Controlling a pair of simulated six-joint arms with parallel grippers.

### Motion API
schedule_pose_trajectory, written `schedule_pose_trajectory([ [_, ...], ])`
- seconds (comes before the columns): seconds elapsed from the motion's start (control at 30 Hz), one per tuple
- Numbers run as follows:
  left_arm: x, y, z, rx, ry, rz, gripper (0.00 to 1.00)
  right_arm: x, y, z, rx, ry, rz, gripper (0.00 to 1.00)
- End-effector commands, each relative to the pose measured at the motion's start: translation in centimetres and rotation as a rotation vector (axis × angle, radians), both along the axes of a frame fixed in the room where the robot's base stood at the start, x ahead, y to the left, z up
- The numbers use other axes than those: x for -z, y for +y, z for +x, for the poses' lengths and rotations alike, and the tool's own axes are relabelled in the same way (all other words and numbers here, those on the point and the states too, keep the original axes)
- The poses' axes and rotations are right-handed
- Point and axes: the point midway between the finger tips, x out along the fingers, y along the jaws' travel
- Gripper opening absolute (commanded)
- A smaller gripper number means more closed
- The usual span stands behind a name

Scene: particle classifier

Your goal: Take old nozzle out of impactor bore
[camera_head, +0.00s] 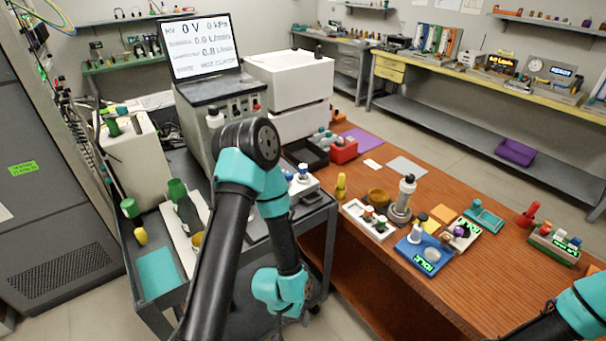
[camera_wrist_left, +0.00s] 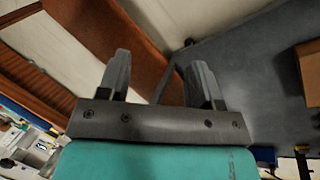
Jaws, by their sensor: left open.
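My left arm comes in across the middle of the head view, and its gripper (camera_head: 300,316) hangs low in front of the cart, left of the wooden table and well away from the objects on it. In the left wrist view the two fingers of this gripper (camera_wrist_left: 160,80) are apart with nothing between them. An upright grey and white cylinder (camera_head: 404,196) with a dark top stands on the table; it looks like the impactor. Its bore and any nozzle in it are too small to make out.
A white tray (camera_head: 352,210) with small coloured parts stands beside the cylinder. A blue device (camera_head: 411,262) with a green display is in front. The grey cart (camera_head: 325,215) with bottles and an instrument stands left of the wooden table (camera_head: 475,287), which has bare wood along its front.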

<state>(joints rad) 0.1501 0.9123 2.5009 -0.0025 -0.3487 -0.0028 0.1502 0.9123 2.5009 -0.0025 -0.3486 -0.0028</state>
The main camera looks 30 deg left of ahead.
Motion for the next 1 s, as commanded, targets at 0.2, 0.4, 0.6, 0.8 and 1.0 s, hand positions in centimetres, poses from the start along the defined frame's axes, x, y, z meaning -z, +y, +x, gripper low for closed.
schedule_pose_trajectory([
  [0.2,0.0,0.0,0.0,0.000,0.000,0.000,0.66,0.0,0.0,0.0,0.000,0.000,0.000,0.43],
  [0.4,0.0,0.0,0.1,0.002,-0.002,0.000,0.66,0.0,0.0,0.0,0.000,0.000,0.000,0.43],
  [0.6,-0.4,0.0,3.6,0.060,-0.033,0.004,0.66,0.0,0.0,0.0,0.000,0.000,0.000,0.43],
  [0.8,-3.1,0.0,12.4,0.226,-0.109,0.020,0.66,0.0,0.0,0.0,0.000,0.000,0.000,0.43],
  [1.0,-9.1,0.2,21.8,0.421,-0.189,0.052,0.66,0.0,0.0,0.0,0.000,0.000,0.000,0.43],
])
